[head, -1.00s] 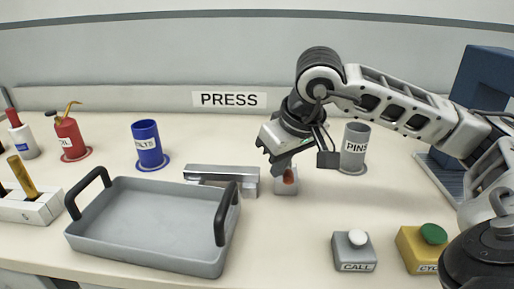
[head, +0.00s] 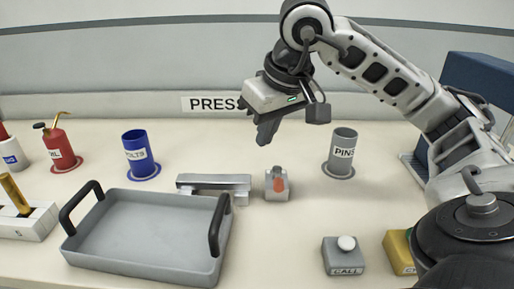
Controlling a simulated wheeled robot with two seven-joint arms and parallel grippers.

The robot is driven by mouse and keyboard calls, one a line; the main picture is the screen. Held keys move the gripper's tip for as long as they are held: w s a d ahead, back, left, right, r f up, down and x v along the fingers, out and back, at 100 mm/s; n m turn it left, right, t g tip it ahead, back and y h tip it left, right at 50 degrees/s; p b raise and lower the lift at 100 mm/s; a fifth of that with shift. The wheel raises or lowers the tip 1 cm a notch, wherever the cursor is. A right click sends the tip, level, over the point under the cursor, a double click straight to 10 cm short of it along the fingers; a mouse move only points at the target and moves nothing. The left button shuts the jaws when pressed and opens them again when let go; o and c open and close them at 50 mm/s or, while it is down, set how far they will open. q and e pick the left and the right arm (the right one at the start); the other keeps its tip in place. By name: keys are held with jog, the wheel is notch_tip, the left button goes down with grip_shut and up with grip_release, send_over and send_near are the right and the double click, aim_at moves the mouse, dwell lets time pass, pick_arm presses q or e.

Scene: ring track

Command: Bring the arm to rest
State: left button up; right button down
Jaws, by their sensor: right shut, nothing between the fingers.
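My right arm reaches in from the right in the head view. Its gripper (head: 266,130) is shut and empty, pointing down and to the left. It hangs in the air above the bench, in front of the PRESS sign (head: 210,104). Below it on the bench stands a small light block with an orange-red part (head: 278,184), apart from the gripper. My left gripper is out of the picture.
A grey tray (head: 145,255) with black handles stands front left, a metal bar (head: 213,181) behind it. A blue BOLTS cup (head: 140,155), grey PINS cup (head: 341,155), red oil can (head: 62,150), CALL button (head: 344,258) and yellow button box (head: 398,250) stand around.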

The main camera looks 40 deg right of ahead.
jog(key=shift+s+d+r, duration=0.2)
jog(key=shift+r, duration=0.4)
